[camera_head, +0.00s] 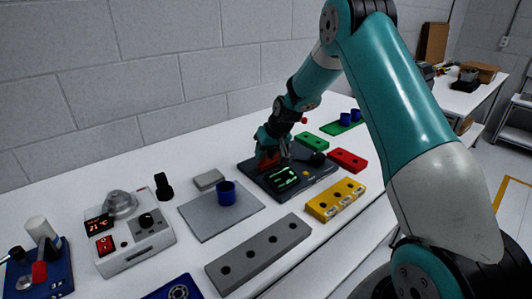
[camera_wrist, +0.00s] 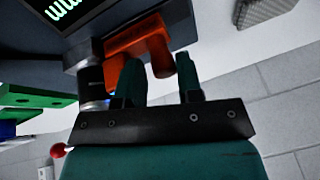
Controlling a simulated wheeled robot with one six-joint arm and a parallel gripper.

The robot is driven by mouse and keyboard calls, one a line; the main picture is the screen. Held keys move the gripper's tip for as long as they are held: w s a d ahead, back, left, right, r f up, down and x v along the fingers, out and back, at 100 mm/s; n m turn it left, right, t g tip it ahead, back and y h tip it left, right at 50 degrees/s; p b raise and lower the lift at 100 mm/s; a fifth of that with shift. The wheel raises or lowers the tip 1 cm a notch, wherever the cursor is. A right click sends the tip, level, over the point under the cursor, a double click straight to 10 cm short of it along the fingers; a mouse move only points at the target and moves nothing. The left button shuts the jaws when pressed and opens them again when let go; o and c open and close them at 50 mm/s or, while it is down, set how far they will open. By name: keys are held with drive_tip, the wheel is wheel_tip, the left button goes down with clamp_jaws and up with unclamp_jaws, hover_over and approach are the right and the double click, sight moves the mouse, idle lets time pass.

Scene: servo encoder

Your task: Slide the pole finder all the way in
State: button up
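A red-orange piece, which I take to be the pole finder (camera_head: 267,161), stands on the dark encoder station (camera_head: 314,176) beside its lit green display (camera_head: 283,178). Whether either finger touches the orange piece is unclear. The piece's far end is hidden.
Green (camera_head: 311,141), red (camera_head: 347,160) and yellow (camera_head: 335,199) blocks stand close right of the station. A grey mat (camera_head: 205,214) with a blue cup (camera_head: 226,193), a grey box (camera_head: 209,179) and a long grey holed block (camera_head: 258,252) lie left. The wall runs behind the table.

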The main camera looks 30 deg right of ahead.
drive_tip(key=shift+d+r, duration=0.1)
drive_tip(key=b+v, duration=0.2)
drive_tip(key=v, duration=1.5)
drive_tip(key=shift+s+r, duration=0.1)
drive_tip(key=shift+s, duration=0.05)
